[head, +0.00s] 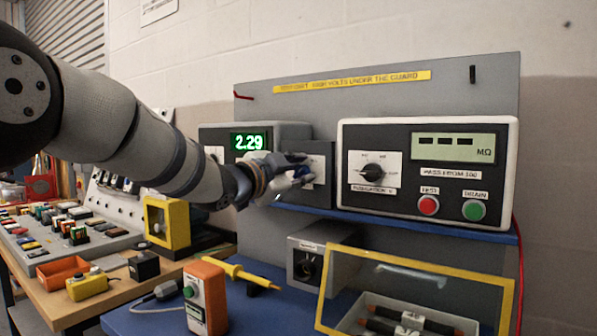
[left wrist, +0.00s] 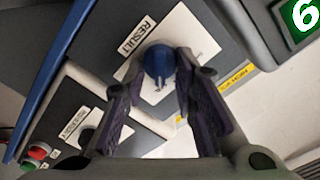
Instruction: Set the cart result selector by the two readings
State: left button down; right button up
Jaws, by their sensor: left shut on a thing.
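The result selector is a blue round knob (left wrist: 158,62) on a white plate labelled RESULT (left wrist: 137,36) in the left wrist view. My left gripper (head: 300,173) is shut on this knob, with a finger on either side. In the head view the fingers hide the knob, and only part of its plate (head: 318,162) shows. Which mark the knob points to cannot be told. One meter's green display (head: 249,142) reads 2.29. The other meter's grey display (head: 456,147) shows three dashes beside MΩ. My right gripper is not in view.
The MΩ meter has a black selector (head: 372,173), a red button (head: 428,205) and a green button (head: 474,210). A yellow-framed clear guard (head: 420,262) stands below the blue shelf (head: 430,226). An orange tester (head: 204,297) and a yellow probe (head: 240,273) are in front.

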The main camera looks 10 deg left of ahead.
pick_arm(q)
jog(key=c, duration=1.4)
grip_release()
jog(key=shift+s, duration=0.1)
jog(key=v, duration=0.7)
jog(key=shift+s, duration=0.15)
